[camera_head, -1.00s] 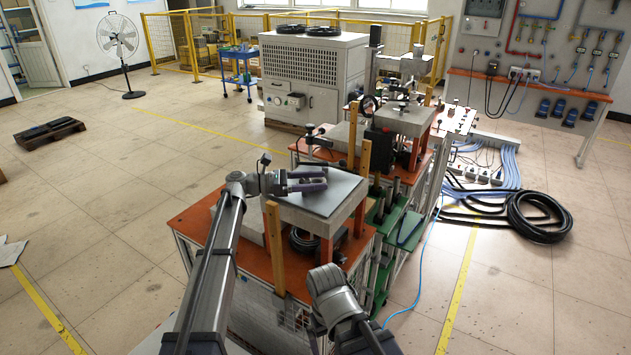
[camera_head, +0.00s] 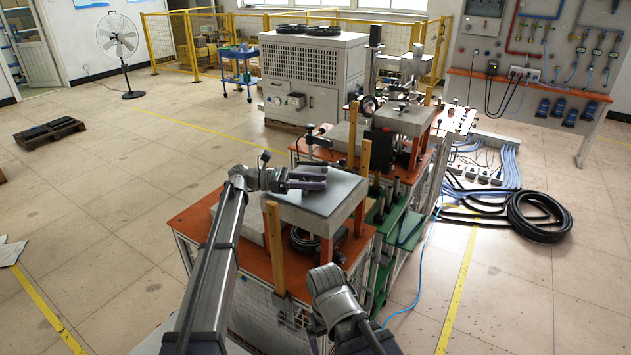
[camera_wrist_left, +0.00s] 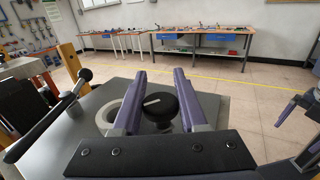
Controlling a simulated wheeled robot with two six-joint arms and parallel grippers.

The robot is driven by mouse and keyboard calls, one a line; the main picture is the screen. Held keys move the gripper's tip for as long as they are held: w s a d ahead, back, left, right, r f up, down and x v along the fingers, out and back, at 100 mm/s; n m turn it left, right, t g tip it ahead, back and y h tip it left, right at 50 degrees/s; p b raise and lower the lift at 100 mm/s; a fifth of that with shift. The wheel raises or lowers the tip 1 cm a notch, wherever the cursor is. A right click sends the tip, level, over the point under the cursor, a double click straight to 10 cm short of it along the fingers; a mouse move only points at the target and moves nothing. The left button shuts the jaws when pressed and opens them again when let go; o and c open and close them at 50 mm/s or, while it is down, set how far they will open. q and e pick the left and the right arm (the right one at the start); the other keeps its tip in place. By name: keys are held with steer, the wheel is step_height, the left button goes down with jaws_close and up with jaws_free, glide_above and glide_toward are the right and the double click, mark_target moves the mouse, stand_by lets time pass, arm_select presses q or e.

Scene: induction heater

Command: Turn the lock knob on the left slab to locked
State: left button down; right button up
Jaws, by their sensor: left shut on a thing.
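The left slab (camera_head: 345,192) is a grey plate on the near orange-topped bench. My left gripper (camera_head: 323,180) reaches over it from the left, with its purple fingers low above the plate. In the left wrist view, the lock knob (camera_wrist_left: 160,105) is round and black with a white mark line. It sits between the two purple fingers of my left gripper (camera_wrist_left: 158,88), which are shut on it. The white line points sideways, slightly tilted. In the head view the fingers hide the knob. At the right edge of the wrist view, purple and grey parts look like my right gripper (camera_wrist_left: 290,122), cut off.
A black-handled lever (camera_wrist_left: 50,120) stands on the slab beside the gripper. A round light ring (camera_wrist_left: 112,115) lies left of the knob. Wooden posts (camera_head: 275,250) rise at the slab's edges. Another bench with machinery (camera_head: 405,120) stands behind.

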arm_select(q)
steer(key=shift+s+a+m+g+y, duration=0.1)
steer(key=shift+s+m+g+y, duration=0.1)
steer(key=shift+m+g, duration=0.55)
steer(key=shift+s+m+g+y, duration=0.15)
steer(key=shift+m+g, duration=0.3)
steer(key=shift+g, duration=0.6)
steer(key=shift+c, duration=2.3)
jaws_free()
steer(key=shift+v, duration=3.95)
